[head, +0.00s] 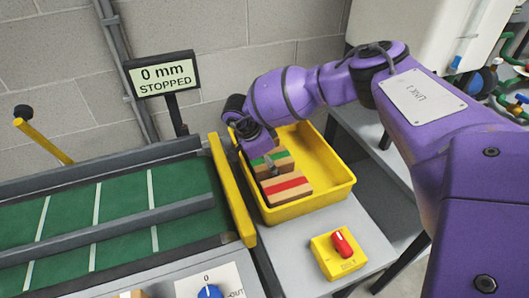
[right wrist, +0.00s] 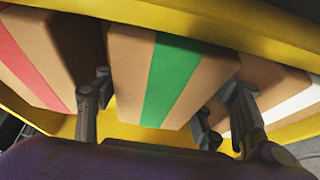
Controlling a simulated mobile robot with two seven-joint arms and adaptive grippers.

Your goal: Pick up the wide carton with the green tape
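The carton with green tape (head: 279,158) stands in the yellow tray (head: 325,184), behind a carton with red tape (head: 286,187). My right gripper (head: 263,162) reaches down into the tray at the green-taped carton. In the right wrist view the green-taped carton (right wrist: 168,78) lies between the two fingers of my right gripper (right wrist: 155,115), one finger on each side. Both fingers are close to its sides; whether they press on it I cannot tell. The carton appears to be still in the tray. My left gripper is not in view.
In the right wrist view the red-taped carton (right wrist: 38,60) is at left and a white-taped carton (right wrist: 280,110) at right, both close to the fingers. A conveyor (head: 120,215) with a yellow end rail (head: 231,190) stands left of the tray. A red-knobbed switch box (head: 340,252) is in front.

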